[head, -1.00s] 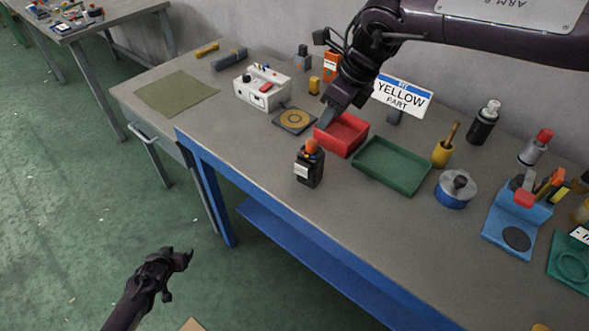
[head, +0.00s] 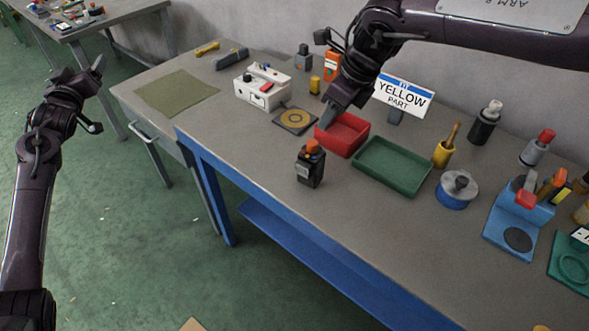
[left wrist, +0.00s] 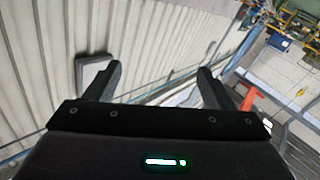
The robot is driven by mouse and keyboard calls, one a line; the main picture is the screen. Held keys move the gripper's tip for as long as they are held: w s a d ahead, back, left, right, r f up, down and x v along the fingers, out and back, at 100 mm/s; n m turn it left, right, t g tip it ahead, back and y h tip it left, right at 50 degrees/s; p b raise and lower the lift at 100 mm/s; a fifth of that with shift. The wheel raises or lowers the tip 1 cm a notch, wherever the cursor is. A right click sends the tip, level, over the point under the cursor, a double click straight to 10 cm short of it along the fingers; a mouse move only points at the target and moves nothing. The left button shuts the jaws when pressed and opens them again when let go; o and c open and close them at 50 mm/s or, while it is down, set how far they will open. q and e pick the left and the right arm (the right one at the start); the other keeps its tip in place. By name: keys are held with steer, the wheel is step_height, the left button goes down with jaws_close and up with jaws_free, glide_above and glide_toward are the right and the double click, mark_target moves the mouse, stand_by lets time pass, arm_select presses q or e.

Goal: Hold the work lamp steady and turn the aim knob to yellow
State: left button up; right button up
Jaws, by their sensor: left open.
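A small black upright unit (head: 310,168) with an orange knob-like top (head: 312,146) and a pale label stands near the workbench's front edge. It may be the work lamp; I cannot tell for sure, and no knob markings are readable. My left gripper (head: 90,72) is raised over the floor at the left, well away from the bench objects. In the left wrist view its two fingers (left wrist: 155,82) are apart with nothing between them. My right gripper (head: 328,117) is at the red tray's left rim, behind the black unit; its finger opening is hidden.
The workbench (head: 250,160) holds a red tray (head: 345,148), a green tray (head: 378,183), a white control box (head: 258,97), a round-target pad (head: 295,121) and a blue holder (head: 512,235). A sign (head: 404,97) reads YELLOW PART. Bench is clear left of the black unit.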

mark_target(302, 167)
arm_select(q)
step_height(302, 167, up, 5)
steer(key=t, duration=0.1)
steer(key=d+f+m+g+h, duration=0.1)
steer(key=d+f+m+h, duration=0.1)
steer(key=d+f, duration=0.5)
steer(key=d+f+m+g+h, duration=0.1)
steer(key=d+f+m+h, duration=0.15)
steer(key=d, duration=0.85)
steer(key=d+f+m+g+h, duration=0.1)
steer(key=d+f+m+h, duration=0.1)
steer(key=d+f, duration=0.6)
steer(key=s+d+f+m+g+h, duration=0.1)
steer(key=s+d, duration=0.3)
steer(key=d, duration=0.4)
steer(key=s+d+f+m+g+h, duration=0.1)
steer(key=s+d, duration=0.3)
steer(key=d, duration=0.5)
steer(key=s+d+f+m+g+h, duration=0.2)
steer(key=s+d+m, duration=0.1)
steer(key=d, duration=0.5)
steer(key=shift+s+d+f+h, duration=0.2)
steer(key=shift+s, duration=0.2)
steer(key=shift+s+d+f+h, duration=0.15)
steer(key=shift+s, duration=0.2)
steer(key=shift+d+f, duration=0.1)
steer(key=shift+f, duration=0.2)
steer(key=x, duration=0.7)
steer(key=shift+w+f, duration=0.2)
steer(key=shift+f, duration=0.05)
